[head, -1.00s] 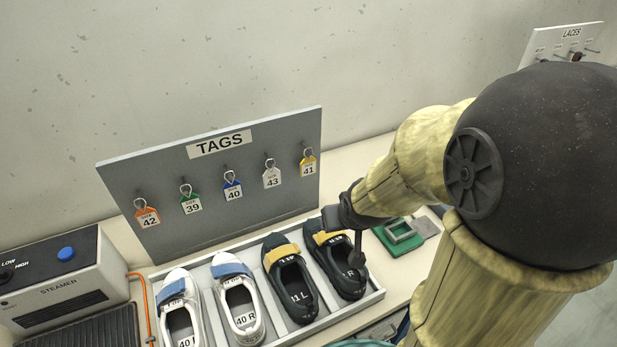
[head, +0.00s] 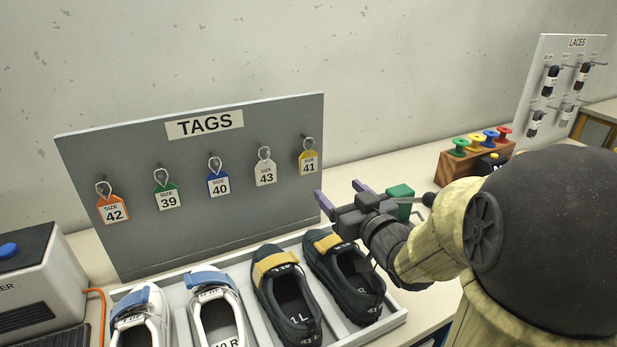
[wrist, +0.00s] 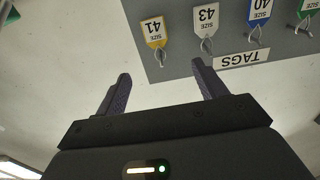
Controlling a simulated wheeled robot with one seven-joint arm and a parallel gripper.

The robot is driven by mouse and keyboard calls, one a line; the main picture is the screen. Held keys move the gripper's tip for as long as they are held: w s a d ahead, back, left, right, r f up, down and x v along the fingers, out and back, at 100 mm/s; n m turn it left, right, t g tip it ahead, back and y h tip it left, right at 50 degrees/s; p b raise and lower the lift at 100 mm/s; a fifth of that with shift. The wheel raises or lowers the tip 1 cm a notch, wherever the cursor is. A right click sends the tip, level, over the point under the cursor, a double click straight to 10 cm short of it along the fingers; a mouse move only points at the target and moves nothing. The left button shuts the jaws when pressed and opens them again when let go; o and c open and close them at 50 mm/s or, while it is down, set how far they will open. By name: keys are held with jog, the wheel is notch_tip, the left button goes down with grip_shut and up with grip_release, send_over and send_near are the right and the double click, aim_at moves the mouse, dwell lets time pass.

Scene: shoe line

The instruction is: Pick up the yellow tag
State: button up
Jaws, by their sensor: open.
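The yellow tag (head: 308,160), marked size 41, hangs from a peg at the right end of the grey TAGS board (head: 240,215). It also shows in the wrist view (wrist: 154,33), upside down, beyond and between my fingertips. My gripper (head: 339,195) is open and empty, its purple fingers pointing toward the board. It is apart from the tag, below and to the right of it in the head view. In the wrist view my two fingers (wrist: 160,75) are spread wide with nothing between them.
White (head: 265,175), blue (head: 218,184), green (head: 167,197) and orange (head: 112,209) tags hang left of the yellow one. A tray (head: 396,318) of shoes stands below the board. A spool rack (head: 460,168) and laces board (head: 540,60) are to the right.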

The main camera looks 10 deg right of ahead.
jog(key=shift+r, duration=0.1)
jog(key=shift+r+p, duration=0.15)
jog(key=shift+p, duration=0.25)
jog(key=p, duration=0.9)
send_near(307, 157)
jog(key=x, duration=0.5)
jog(key=shift+w+a, duration=0.15)
jog(key=shift+w, duration=0.1)
